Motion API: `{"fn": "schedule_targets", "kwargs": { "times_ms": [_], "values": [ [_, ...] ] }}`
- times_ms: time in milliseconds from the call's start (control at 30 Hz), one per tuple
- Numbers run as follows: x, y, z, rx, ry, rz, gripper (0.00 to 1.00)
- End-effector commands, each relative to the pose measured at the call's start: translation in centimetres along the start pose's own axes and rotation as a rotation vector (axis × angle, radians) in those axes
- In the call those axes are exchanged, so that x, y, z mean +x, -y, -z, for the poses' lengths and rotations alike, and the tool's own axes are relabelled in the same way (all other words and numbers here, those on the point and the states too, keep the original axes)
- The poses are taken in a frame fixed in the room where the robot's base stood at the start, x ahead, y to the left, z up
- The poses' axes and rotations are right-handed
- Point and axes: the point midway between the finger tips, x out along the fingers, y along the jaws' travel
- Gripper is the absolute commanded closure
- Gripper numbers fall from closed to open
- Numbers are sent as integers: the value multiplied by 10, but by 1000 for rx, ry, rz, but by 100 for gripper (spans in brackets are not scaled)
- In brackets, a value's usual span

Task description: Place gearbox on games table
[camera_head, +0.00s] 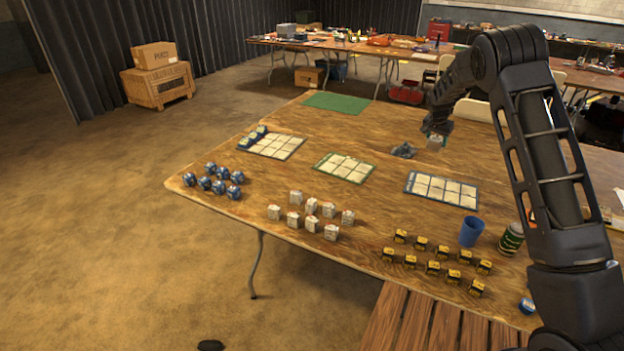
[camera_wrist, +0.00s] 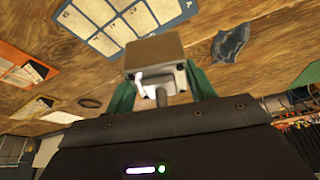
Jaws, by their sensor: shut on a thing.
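My gripper (camera_head: 437,137) is at the end of my arm, above the right part of the wooden games table (camera_head: 320,125). It is shut on a small grey box-shaped gearbox (camera_head: 435,143). In the wrist view the gearbox (camera_wrist: 157,55) sits between the green fingers of my gripper (camera_wrist: 160,88), with a tan face, a pale grey end and a short shaft. The gearbox appears held above the table top, apart from it. Part of its sides is hidden by the fingers.
A dark grey flat piece (camera_head: 404,150) lies near the gripper. Card mats (camera_head: 442,189), blue dice-like pieces (camera_head: 220,187), white blocks (camera_head: 311,206), yellow-black pieces (camera_head: 433,267), a blue cup (camera_head: 471,231) and a can (camera_head: 511,239) occupy the table. Bare wood lies before the green mat (camera_head: 337,102).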

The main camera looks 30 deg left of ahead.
Motion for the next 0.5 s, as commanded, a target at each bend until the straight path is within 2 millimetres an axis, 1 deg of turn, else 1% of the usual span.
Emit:
{"fn": "schedule_targets", "kwargs": {
  "times_ms": [33,200,333,400,500],
  "values": [
    [-6,20,-12,-31,-2,14,85],
    [-24,74,-53,-124,-3,54,85],
    [-36,107,-81,-183,-4,79,85],
    [-41,120,-92,-207,-5,89,85],
    [-46,133,-105,-232,-6,99,85]
  ]
}}
